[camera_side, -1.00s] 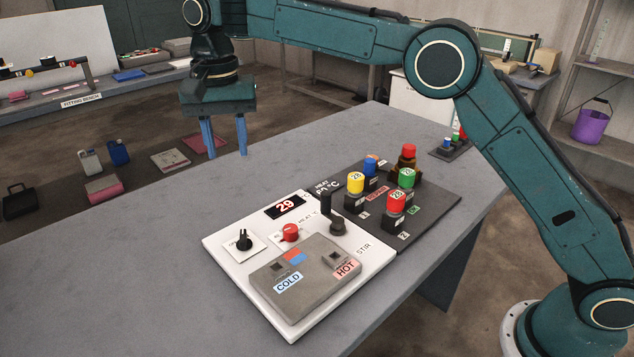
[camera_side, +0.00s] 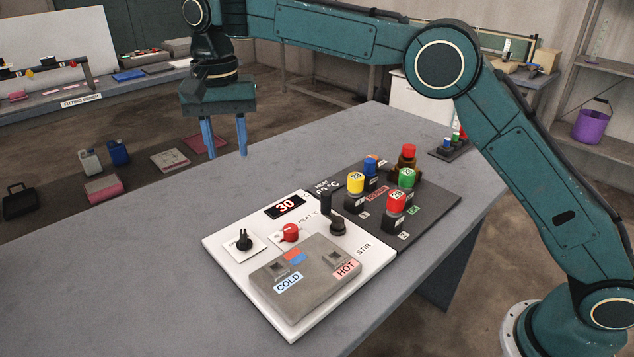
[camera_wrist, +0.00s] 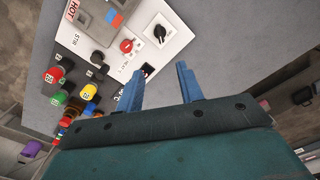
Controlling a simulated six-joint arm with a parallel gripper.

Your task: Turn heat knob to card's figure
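The white heater panel (camera_side: 228,262) lies on the grey table. Its red heat knob (camera_side: 290,232) shows also in the wrist view (camera_wrist: 126,46). The display (camera_side: 285,206) reads 30. A black card (camera_side: 326,187) behind the panel says HEAT and a figure in °C; a dark post partly covers it and I cannot read the figure surely. My gripper (camera_side: 226,155) hangs above the table's far left edge, away from the knob. Its blue fingers are apart and empty, as the wrist view (camera_wrist: 160,80) also shows.
A black switch knob (camera_side: 243,241) and a dark stir knob (camera_side: 338,226) flank the heat knob. A grey block (camera_side: 305,285) labelled COLD and HOT sits in front. Several coloured-capped bottles stand on a dark mat (camera_side: 440,205) to the right. The table's left side is clear.

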